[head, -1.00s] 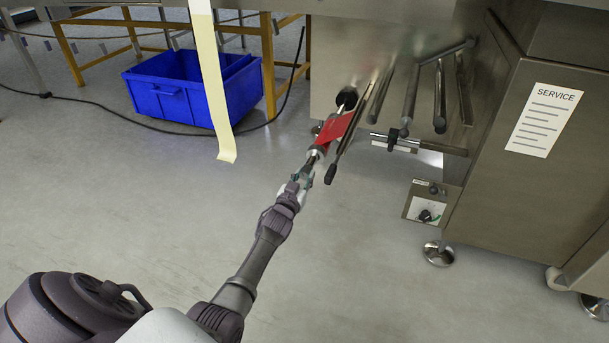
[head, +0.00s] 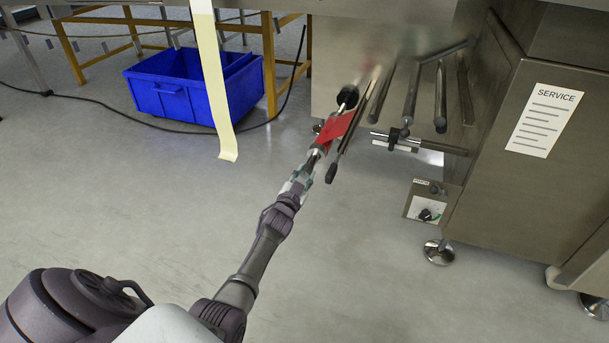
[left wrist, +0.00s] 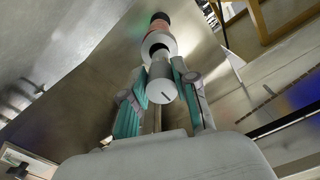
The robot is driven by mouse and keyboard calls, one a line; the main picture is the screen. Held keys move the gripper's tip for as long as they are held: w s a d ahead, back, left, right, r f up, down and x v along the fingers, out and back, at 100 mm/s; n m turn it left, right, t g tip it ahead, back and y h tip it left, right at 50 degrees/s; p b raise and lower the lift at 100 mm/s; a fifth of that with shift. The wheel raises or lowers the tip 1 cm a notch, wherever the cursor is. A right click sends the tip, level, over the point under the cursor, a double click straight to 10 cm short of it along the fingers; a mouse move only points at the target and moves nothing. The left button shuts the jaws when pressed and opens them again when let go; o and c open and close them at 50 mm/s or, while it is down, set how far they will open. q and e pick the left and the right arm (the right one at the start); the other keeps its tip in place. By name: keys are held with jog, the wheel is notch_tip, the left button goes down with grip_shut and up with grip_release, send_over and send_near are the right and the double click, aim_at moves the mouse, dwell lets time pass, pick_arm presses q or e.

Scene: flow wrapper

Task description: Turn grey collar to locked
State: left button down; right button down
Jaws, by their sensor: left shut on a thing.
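The grey collar (left wrist: 161,84) shows in the left wrist view as a pale grey cylinder with a short dark line on its end face. My left gripper (left wrist: 163,98) is shut on it, with one teal-padded finger on each side. Behind it on the same axis are a wider pale ring, a red roll (left wrist: 158,30) and a black end piece. In the head view my left gripper (head: 302,178) is at the near end of this spindle, just below the red film (head: 336,128). The collar is small there and mostly hidden by the fingers. My right gripper is not in view.
A black-tipped lever (head: 332,172) runs close to the right of my left gripper. Metal rollers (head: 411,92) and a small dial box (head: 427,208) are farther right on the machine. A pale strip (head: 212,80) hangs to the left, before a blue crate (head: 185,92). The floor below is clear.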

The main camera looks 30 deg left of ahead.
pick_arm(q)
jog(key=c, duration=0.9)
grip_release()
jog(key=shift+s, duration=0.25)
jog(key=v, duration=0.7)
jog(key=shift+d, duration=0.1)
